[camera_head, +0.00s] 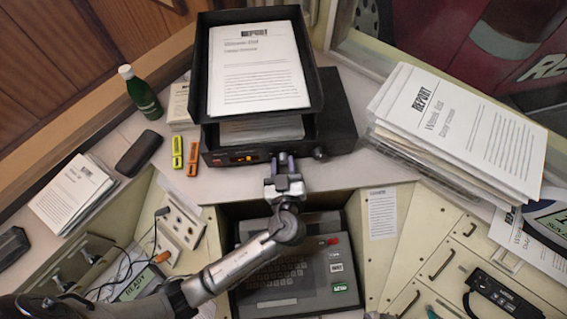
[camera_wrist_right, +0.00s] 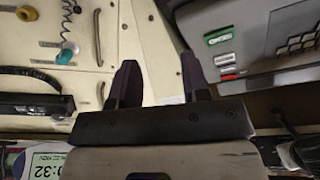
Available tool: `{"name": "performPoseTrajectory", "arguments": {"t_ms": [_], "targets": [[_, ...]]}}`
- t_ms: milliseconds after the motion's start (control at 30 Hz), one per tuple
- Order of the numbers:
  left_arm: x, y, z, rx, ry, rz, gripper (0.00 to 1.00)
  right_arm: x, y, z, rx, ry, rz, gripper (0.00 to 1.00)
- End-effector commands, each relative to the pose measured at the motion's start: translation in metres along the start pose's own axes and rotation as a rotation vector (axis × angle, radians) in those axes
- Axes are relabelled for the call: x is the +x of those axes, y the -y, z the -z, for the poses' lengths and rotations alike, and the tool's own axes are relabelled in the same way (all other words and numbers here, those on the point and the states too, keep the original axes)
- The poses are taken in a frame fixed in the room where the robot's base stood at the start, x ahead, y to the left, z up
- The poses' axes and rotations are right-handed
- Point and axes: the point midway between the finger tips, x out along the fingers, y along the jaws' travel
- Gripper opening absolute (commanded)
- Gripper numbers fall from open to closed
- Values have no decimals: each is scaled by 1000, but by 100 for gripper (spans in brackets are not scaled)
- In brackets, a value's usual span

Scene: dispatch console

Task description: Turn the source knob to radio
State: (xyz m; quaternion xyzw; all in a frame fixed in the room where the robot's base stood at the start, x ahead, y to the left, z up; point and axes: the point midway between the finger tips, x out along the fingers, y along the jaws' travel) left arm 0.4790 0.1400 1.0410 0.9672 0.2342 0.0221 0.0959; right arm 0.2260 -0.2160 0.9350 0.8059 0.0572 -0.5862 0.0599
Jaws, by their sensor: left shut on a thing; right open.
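A black audio unit (camera_head: 340,108) stands on the shelf under a paper tray. My left gripper (camera_head: 284,160) is against its front panel, right of the orange display (camera_head: 243,157), and is shut on a small knob there. The fingers hide that knob, so its pointer and setting cannot be read. I cannot read its label, but its place fits the source knob. Another round dark knob (camera_head: 319,153) shows on the panel to the right of the fingers. My right gripper (camera_wrist_right: 159,64) is open and empty in the right wrist view, away from the unit.
A black tray (camera_head: 314,62) with report papers sits on the unit. A paper stack (camera_head: 455,130) stands right. A keyboard console (camera_head: 300,270) is below my left arm.

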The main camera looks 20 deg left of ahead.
Motion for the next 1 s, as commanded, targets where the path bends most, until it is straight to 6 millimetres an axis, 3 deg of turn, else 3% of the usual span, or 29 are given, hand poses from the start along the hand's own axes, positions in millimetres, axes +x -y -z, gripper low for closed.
{"name": "performPoseTrajectory", "arguments": {"t_ms": [400, 833, 867, 1000], "targets": [[0, -1, 0, 342, 17, 6, 9, 11, -2, -4, -9, 1, -7, 43], [0, -1, 1, 394, 19, 5, 9, 11, -2, -4, -8, 1, -6, 43], [0, -1, 1, 394, 19, 5, 33, 11, -2, -4, -7, 1, -6, 43], [0, -1, 1, 393, 19, 5, 47, 10, -1, -4, -4, 0, -3, 43]]}}
